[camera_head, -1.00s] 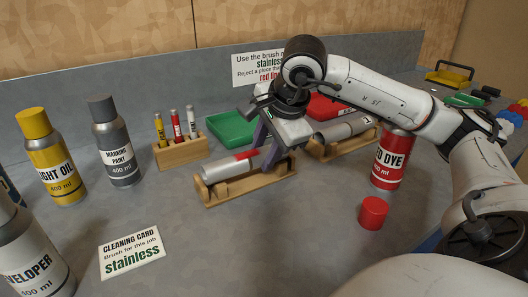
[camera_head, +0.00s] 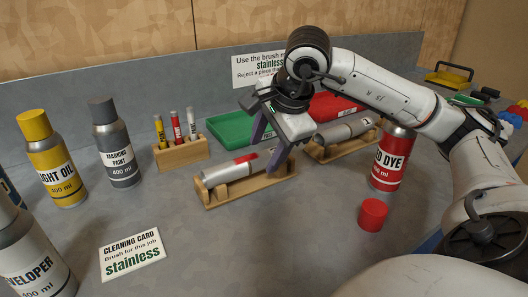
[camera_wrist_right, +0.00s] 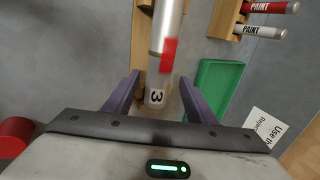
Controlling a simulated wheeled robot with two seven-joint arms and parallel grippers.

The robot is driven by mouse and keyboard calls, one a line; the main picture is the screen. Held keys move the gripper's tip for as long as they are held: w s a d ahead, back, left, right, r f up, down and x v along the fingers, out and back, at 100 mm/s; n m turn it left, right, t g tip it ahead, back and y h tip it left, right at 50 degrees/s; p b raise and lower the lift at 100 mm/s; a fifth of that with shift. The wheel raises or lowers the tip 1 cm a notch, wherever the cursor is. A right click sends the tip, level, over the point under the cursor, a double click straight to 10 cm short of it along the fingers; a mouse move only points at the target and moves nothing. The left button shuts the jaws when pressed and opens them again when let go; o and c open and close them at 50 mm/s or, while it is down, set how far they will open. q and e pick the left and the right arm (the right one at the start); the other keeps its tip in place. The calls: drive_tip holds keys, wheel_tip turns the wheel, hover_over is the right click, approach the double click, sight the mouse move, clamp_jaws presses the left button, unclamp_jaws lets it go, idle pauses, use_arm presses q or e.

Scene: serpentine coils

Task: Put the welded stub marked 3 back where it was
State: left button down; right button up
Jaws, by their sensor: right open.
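The stub marked 3 (camera_head: 222,172) is a silver cylinder with a red patch. It lies along the wooden cradle (camera_head: 235,195) in the middle of the bench. In the right wrist view the stub (camera_wrist_right: 156,97) shows its 3 near the end closest to the gripper. My right gripper (camera_head: 262,160) is open, with its purple fingers on either side of that end. In the wrist view the gripper (camera_wrist_right: 160,78) has a gap between each finger and the stub. My left gripper is not in view.
A second wooden cradle (camera_head: 345,150) with another stub (camera_head: 345,131) stands to the right. Behind are a green tray (camera_head: 228,128) and a red tray (camera_head: 325,106). The red dye can (camera_head: 389,165) and a red cap (camera_head: 373,214) stand at right. The bench front is mostly clear.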

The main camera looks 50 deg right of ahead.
drive_tip(key=p+v, duration=0.2)
drive_tip(key=v, duration=0.8)
